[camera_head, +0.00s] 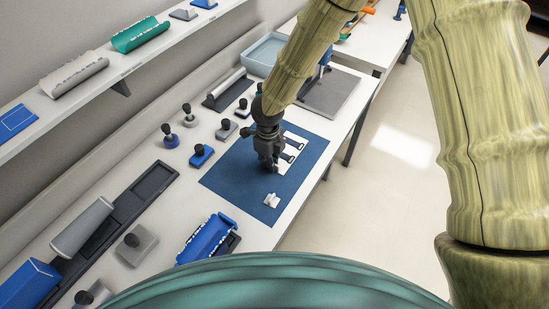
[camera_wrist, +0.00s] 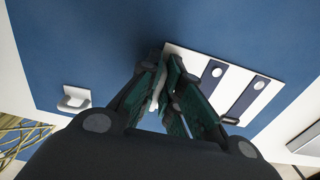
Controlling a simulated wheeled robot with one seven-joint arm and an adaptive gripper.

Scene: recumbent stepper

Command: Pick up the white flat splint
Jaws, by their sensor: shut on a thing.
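The white flat splint (camera_head: 293,138) lies over the blue mat, with two dark straps across it. In the wrist view the splint (camera_wrist: 206,62) is a white plate with dark blue straps and round white dots. My gripper (camera_head: 268,166) points down at the splint's near left end. In the wrist view my gripper's green-padded fingers (camera_wrist: 170,92) are closed on a narrow pale upright piece at that end, which appears to be part of the splint. The fingers hide much of the join. I cannot tell whether the plate is clear of the mat.
The blue mat (camera_head: 236,178) also carries a small white bracket (camera_head: 271,200), apart from the splint. Several knobbed blocks stand to the left, including a blue one (camera_head: 201,155). A blue holder (camera_head: 207,238) is nearer. A grey board (camera_head: 330,92) and a pale blue tray (camera_head: 263,54) lie farther back.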

